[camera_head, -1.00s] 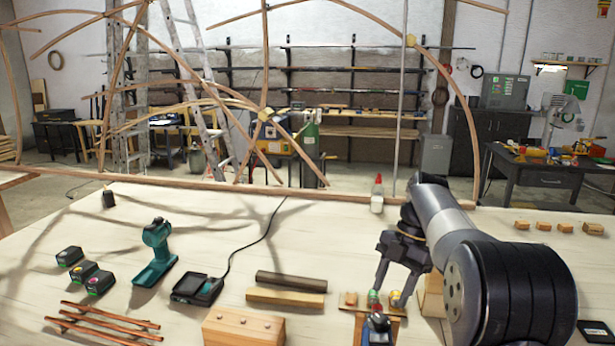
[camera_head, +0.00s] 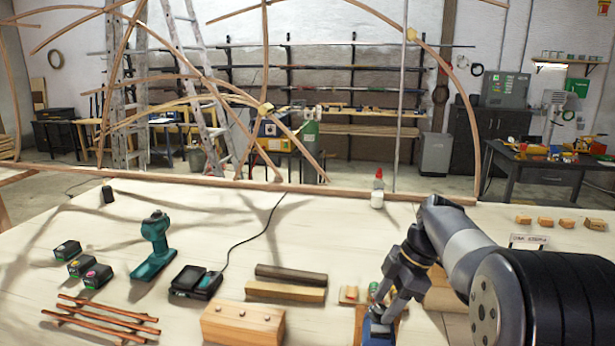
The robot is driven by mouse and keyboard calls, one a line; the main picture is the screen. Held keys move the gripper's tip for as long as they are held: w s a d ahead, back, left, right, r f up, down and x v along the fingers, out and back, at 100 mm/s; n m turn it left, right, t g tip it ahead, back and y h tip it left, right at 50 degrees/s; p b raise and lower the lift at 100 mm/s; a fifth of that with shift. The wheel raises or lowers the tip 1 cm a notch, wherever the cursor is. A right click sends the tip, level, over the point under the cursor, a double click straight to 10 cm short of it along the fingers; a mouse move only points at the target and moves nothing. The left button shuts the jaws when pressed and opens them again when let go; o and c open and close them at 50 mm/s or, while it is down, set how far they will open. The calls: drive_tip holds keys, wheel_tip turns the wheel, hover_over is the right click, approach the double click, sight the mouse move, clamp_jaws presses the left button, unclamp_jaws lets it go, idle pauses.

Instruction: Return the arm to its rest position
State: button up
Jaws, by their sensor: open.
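My arm enters from the lower right, with its dark wrist angled down to the left. My gripper (camera_head: 385,306) points down at the front right of the workbench (camera_head: 340,225). It is open, with its fingers low over a small wooden block holder (camera_head: 360,318). A blue item (camera_head: 376,332) shows just below the fingertips. The fingers overlap these in the picture, and I cannot tell whether they touch. Part of the holder is hidden behind the gripper.
A teal drill (camera_head: 154,245), a charger (camera_head: 196,282), battery packs (camera_head: 82,266), thin sticks (camera_head: 100,318) and a wooden block (camera_head: 243,324) lie to the left. A glue bottle (camera_head: 377,190) stands at the back edge. Bent laths (camera_head: 470,110) arch behind. The bench's middle back is clear.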

drive_tip(key=m, duration=0.2)
drive_tip(key=m+t, duration=0.1)
drive_tip(key=m, duration=0.1)
drive_tip(key=m+t+b, duration=0.1)
drive_tip(key=m, duration=0.1)
drive_tip(key=shift+s+a+m+h, duration=0.1)
drive_tip(key=shift+s+m+h, duration=0.2)
drive_tip(key=m+t, duration=0.1)
drive_tip(key=m, duration=0.1)
drive_tip(key=m+h, duration=0.1)
drive_tip(key=m, duration=0.1)
drive_tip(key=shift+s+a+t, duration=0.15)
drive_tip(key=shift+t, duration=0.25)
drive_tip(key=shift+m+h, duration=0.5)
drive_tip(key=shift+m, duration=1)
drive_tip(key=shift+s+a+f, duration=0.1)
drive_tip(key=shift+s, duration=0.05)
